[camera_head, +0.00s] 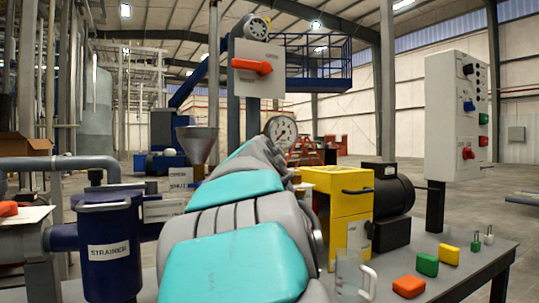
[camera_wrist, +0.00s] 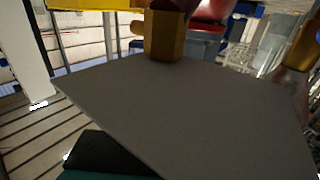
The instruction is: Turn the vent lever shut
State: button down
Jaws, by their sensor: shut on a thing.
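My teal and grey arm reaches forward through the middle of the head view and hides its own far end, so my gripper does not show there. In the wrist view I cannot make out the fingers. A large plain grey flat surface (camera_wrist: 190,115) fills that view, with a brass hexagonal fitting (camera_wrist: 166,36) at its far edge and a dark red rounded thing (camera_wrist: 208,8) behind. I cannot identify the vent lever for certain. An orange lever (camera_head: 252,66) lies roughly level on a pale panel, and an orange handle (camera_head: 8,208) shows at far left.
A blue strainer (camera_head: 109,247) stands left of my arm, a funnel (camera_head: 197,144) and gauge (camera_head: 281,131) beyond. A yellow box (camera_head: 342,185) stands right. The bench (camera_head: 448,276) holds a clear jug (camera_head: 351,276) and orange (camera_head: 408,286), green (camera_head: 427,264) and yellow (camera_head: 449,254) blocks.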

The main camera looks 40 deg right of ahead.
jog(key=shift+s+d+r+n+t+y+p, duration=0.15)
jog(key=shift+n+t+y+p, duration=1.15)
jog(key=shift+y+p, duration=0.65)
jog(key=shift+w+r+n+t+y+p, duration=0.15)
jog(key=shift+n+t+y+p, duration=1.15)
jog(key=shift+p, duration=0.9)
jog(key=shift+s+y, duration=0.1)
jog(key=shift+y, duration=0.45)
jog(key=shift+d+n+y+p, duration=0.1)
jog(key=shift+n+y+p, duration=0.3)
jog(key=shift+n+p, duration=0.15)
jog(key=shift+f+n+y+p, duration=0.15)
jog(key=shift+n+y+p, duration=0.25)
jog(key=shift+y, duration=0.1)
jog(key=c, duration=0.7)
grip_release()
jog(key=shift+f, duration=0.1)
jog(key=b+v, duration=0.2)
jog(key=v, duration=0.6)
